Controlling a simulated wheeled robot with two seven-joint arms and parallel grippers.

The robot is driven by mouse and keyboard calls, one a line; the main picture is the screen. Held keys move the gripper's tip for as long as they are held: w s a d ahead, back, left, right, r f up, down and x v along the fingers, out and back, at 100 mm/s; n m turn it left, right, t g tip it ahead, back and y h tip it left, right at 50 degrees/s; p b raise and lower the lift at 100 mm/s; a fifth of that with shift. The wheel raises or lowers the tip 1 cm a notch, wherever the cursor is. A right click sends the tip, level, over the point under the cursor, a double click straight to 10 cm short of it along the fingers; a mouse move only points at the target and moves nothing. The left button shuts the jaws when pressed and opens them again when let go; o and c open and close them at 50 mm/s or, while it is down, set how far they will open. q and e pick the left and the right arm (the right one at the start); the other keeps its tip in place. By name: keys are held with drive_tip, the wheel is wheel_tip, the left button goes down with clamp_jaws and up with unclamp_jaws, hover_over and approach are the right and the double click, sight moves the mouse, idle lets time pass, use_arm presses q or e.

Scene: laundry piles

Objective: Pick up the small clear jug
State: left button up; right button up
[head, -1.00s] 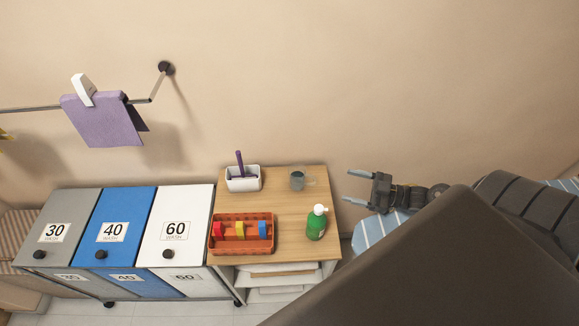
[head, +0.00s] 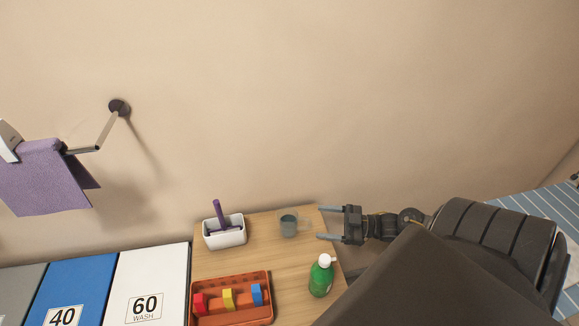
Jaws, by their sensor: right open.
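The small clear jug (head: 289,226) stands upright near the back right of the wooden tabletop (head: 265,256). Its handle side faces right, toward my right gripper. My right gripper (head: 329,223) is open and empty, with its two fingers pointing left at the table's right edge. The fingertips are just right of the jug, and I see no contact with it.
A white tub (head: 224,238) with a purple-handled tool stands left of the jug. An orange basket (head: 233,316) with coloured items and a green pump bottle (head: 321,277) stand in front. White (head: 150,280) and blue (head: 80,290) laundry bins are at left. A purple towel (head: 45,180) hangs from a rail.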

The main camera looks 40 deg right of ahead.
sight(303, 219)
drive_tip(key=shift+w+a, duration=0.15)
drive_tip(key=shift+a, duration=0.1)
drive_tip(key=shift+x, duration=3.5)
drive_tip(key=shift+d+r, duration=0.15)
clamp_jaws()
